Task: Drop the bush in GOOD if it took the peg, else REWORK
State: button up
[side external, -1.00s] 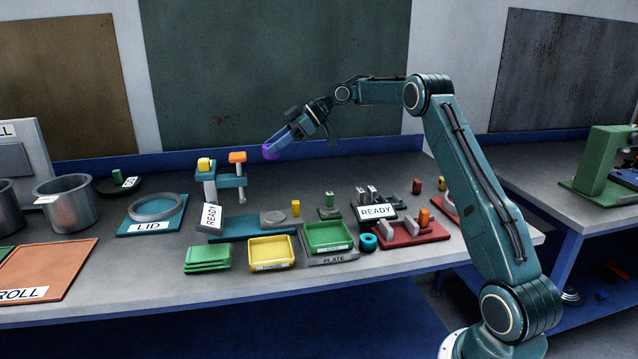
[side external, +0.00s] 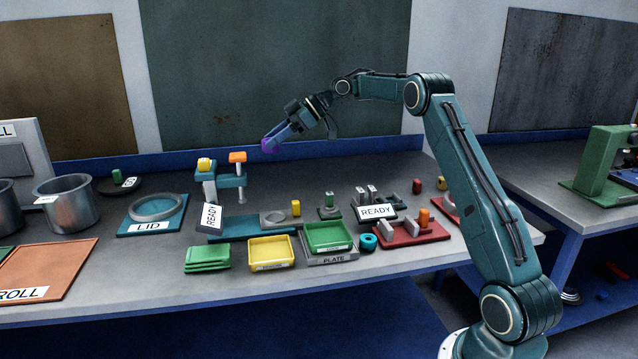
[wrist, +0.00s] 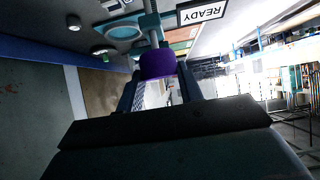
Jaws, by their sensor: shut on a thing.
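A purple bush (side external: 268,146) is held at the tip of my gripper (side external: 276,140), high above the back of the bench. In the wrist view the purple bush (wrist: 157,64) sits between the two fingers of my gripper (wrist: 159,76), which are shut on it. A yellow tray (side external: 270,264) and a green tray (side external: 329,248) stand at the front of the bench, well below and apart from the bush. Both carry small front labels too small to read. A small green peg (side external: 329,199) stands on a block behind the trays.
A teal press-like stand (side external: 230,182) with an orange top is below the gripper. READY signs (side external: 377,211), a red fixture (side external: 405,237), a teal ring (side external: 368,242) and stacked green plates (side external: 207,259) crowd the middle. Pots (side external: 66,204) stand at left.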

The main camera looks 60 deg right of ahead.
jog(key=shift+a+r+m+h, duration=0.15)
jog(key=shift+a+r, duration=0.05)
jog(key=shift+a, duration=0.35)
jog(key=shift+a+r+m+h, duration=0.15)
jog(key=shift+a+r, duration=0.05)
jog(key=shift+a, duration=0.3)
jog(key=s+a+f+m+t+h, duration=0.2)
jog(key=s+a+m, duration=0.2)
jog(key=s+a, duration=0.3)
jog(key=shift+s+a+f+h, duration=0.3)
jog(key=shift+a+h, duration=0.1)
jog(key=shift+a, duration=0.75)
send_over(276, 255)
notch_tip(276, 255, down, 16)
jog(key=shift+f, duration=0.1)
jog(key=shift+f, duration=1.9)
jog(key=shift+f, duration=0.1)
